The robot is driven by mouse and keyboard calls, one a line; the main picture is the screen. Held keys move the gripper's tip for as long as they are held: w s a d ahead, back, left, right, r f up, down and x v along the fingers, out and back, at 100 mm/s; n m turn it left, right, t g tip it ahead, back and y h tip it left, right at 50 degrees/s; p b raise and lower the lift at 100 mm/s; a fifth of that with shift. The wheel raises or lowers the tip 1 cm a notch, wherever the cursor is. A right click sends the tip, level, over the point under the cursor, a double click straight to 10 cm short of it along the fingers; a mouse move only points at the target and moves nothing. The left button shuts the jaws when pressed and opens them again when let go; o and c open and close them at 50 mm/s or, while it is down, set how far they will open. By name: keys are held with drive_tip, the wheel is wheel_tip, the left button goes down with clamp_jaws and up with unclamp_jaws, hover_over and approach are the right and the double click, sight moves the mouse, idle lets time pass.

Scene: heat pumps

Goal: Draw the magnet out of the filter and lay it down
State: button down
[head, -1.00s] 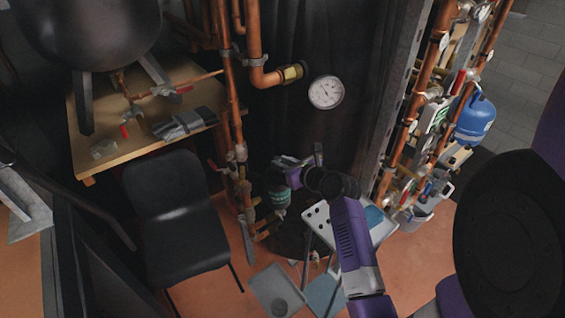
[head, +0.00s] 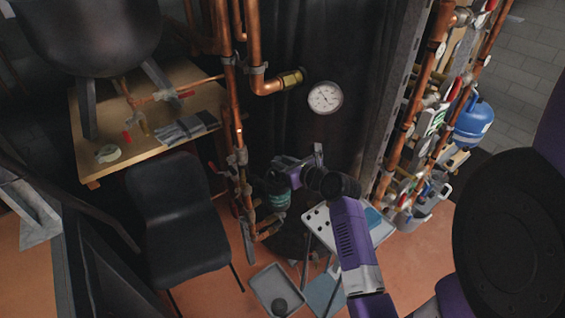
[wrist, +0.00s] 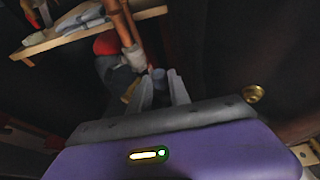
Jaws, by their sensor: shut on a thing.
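The filter (head: 277,192) is a dark green canister low on the copper pipework, in the middle of the head view. My gripper (wrist: 160,80) shows in the wrist view with its two grey fingers close together. They are shut on a small grey-purple piece (wrist: 158,74), which looks like the magnet. In the head view my purple and black wrist is right above and beside the filter and hides part of it. I cannot tell whether the magnet is still inside the filter or clear of it.
A white perforated stand top (head: 318,222) is right of the filter. A grey tray (head: 262,284) with a dark round thing is on the floor. A black chair (head: 180,225), a wooden bench (head: 150,143), a gauge (head: 325,97) and vertical copper pipes (head: 232,110) stand around.

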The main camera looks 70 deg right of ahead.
drive_tip(key=shift+r+p, duration=0.8)
drive_tip(key=shift+r, duration=0.9)
drive_tip(key=shift+r, duration=2.8)
